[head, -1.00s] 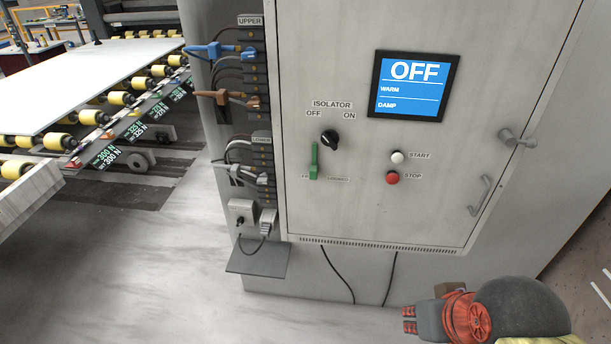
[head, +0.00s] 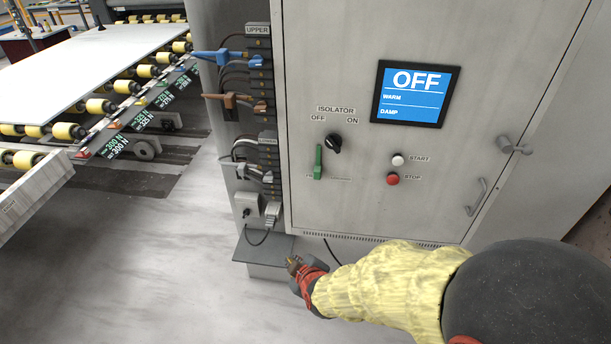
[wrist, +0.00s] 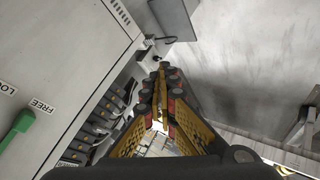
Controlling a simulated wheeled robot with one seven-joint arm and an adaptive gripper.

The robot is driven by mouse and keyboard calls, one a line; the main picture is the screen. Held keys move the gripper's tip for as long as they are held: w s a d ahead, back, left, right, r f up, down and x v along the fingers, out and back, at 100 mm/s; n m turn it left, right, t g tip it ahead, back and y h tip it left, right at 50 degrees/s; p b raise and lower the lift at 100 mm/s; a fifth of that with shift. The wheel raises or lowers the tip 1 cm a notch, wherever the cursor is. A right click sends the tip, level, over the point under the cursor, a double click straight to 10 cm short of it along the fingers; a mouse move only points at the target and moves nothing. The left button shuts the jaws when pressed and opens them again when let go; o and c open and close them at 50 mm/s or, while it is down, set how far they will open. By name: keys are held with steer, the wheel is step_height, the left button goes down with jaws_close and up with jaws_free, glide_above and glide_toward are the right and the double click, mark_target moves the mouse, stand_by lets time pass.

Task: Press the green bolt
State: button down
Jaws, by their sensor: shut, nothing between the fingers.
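The green bolt (head: 318,162) is an upright green bar on the grey cabinet door, below the isolator knob (head: 333,144). In the wrist view the green bolt (wrist: 17,134) shows at the left edge, with a FREE label beside it. My gripper (head: 293,262) is below and a little left of the bolt, in front of the cabinet's lower edge and apart from the bolt. In the wrist view my gripper's fingers (wrist: 163,72) meet at their tips and hold nothing. The label under the bolt is hard to read in the head view.
The cabinet screen (head: 415,94) reads OFF, WARM, DAMP. A white start button (head: 398,160) and red stop button (head: 393,179) sit right of the bolt. Plugs and cables (head: 240,100) line the cabinet's left side. A small grey shelf (head: 262,247) juts out near my gripper.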

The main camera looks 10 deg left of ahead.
steer(key=w+r+n+t, duration=0.3)
steer(key=w+r+t, duration=0.1)
steer(key=w+r, duration=0.15)
steer(key=n+t, duration=0.4)
glide_toward(303, 166)
steer(key=s+a+f, duration=0.1)
steer(key=s+a, duration=0.1)
steer(key=s, duration=0.3)
steer(key=shift+s+a+r+t+y, duration=0.1)
steer(key=shift+r+t+y, duration=0.1)
steer(key=shift+t+y, duration=0.15)
steer(key=x, duration=1)
steer(key=shift+w+a+f, duration=0.1)
steer(key=shift+w, duration=0.1)
steer(key=d, duration=0.3)
steer(key=shift+s+d, duration=0.35)
steer(key=shift+w+d, duration=0.1)
steer(key=shift+d, duration=0.05)
steer(key=shift+d, duration=0.15)
